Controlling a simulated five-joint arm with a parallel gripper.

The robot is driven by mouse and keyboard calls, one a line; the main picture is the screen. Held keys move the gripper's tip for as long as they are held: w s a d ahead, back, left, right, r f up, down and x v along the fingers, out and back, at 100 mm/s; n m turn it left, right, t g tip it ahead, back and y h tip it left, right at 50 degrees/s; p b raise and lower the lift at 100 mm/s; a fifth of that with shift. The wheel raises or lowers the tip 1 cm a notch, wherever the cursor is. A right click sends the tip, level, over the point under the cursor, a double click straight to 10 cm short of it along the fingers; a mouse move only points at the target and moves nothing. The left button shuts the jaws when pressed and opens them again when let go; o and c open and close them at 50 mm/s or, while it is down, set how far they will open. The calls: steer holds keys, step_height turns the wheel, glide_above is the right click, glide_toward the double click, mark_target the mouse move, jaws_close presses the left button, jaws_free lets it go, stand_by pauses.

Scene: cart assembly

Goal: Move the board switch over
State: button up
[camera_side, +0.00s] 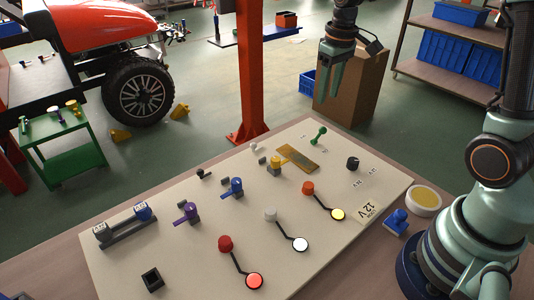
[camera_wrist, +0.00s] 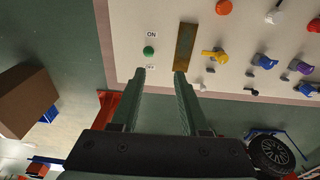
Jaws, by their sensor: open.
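The board switch (camera_side: 319,134) is a small green lever with a round end, standing near the back edge of the pale board (camera_side: 185,265). In the side view it leans toward the upper right. In the wrist view its green knob (camera_wrist: 149,51) shows between an ON label above and an OFF label below, the latter partly hard to read. My gripper (camera_side: 328,93) is open and empty, fingers down, above and behind the switch, apart from it. In the wrist view the fingertips (camera_wrist: 159,74) show just below the switch and labels.
A black knob (camera_side: 352,163), colored buttons and lamps, and purple and blue parts stand on the board. A red post (camera_side: 250,75) and a cardboard box (camera_side: 352,88) are behind it.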

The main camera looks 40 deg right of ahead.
steer(key=g, duration=0.1)
glide_above(320, 134)
steer(key=f, duration=0.4)
steer(key=shift+s+d+f, duration=0.2)
steer(key=shift+d+f, duration=0.1)
steer(key=shift+f, duration=0.05)
step_height(320, 134, down, 7)
steer(key=shift+f, duration=0.35)
steer(key=shift+c, duration=0.6)
jaws_close()
steer(key=shift+w+r, duration=0.1)
